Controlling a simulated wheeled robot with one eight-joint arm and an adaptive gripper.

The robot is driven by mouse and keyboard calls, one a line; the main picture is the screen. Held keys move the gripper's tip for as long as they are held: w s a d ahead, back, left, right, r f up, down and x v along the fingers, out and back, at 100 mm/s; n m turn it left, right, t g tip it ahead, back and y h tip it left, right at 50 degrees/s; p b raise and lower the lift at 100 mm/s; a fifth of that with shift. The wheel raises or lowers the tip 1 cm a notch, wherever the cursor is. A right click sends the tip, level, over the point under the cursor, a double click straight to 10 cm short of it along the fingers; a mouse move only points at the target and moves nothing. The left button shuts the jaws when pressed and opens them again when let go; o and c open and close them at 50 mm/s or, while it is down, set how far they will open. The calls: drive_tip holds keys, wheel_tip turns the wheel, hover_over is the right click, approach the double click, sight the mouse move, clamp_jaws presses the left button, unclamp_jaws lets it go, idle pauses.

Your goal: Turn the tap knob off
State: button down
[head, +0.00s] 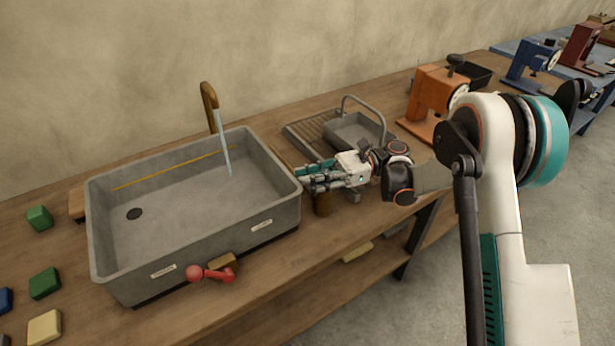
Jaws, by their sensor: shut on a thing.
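A large grey sink (184,255) stands on the wooden bench. A curved brass-brown tap spout (208,100) rises at its back edge, and a pale blue stream of water (224,150) runs from it into the sink. My gripper (312,177) is at the sink's right end, reaching in from the right. It is shut on a brown knob-like piece (322,205), whose lower part shows below the fingers. The fingers hide the rest, so I cannot tell its full shape or how far it is turned.
A small grey sink (356,129) with a ridged drainboard stands behind my gripper. An orange machine (431,100) stands farther right. Green blocks (44,283) and a cream block (44,327) lie at the left. Narrow bare bench runs along the front.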

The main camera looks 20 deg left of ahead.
drive_tip(key=shift+w+d, duration=0.1)
drive_tip(key=shift+d, duration=0.05)
idle(0.4)
idle(0.4)
drive_tip(key=c, duration=1.3)
unclamp_jaws()
drive_tip(key=shift+w+d, duration=0.1)
drive_tip(key=shift+w, duration=0.05)
drive_tip(key=shift+c, duration=0.2)
drive_tip(key=shift+g+h, duration=0.3)
drive_tip(key=shift+g, duration=0.1)
drive_tip(key=shift+r, duration=0.1)
drive_tip(key=shift+r, duration=0.4)
wheel_tip(320, 180, up, 9)
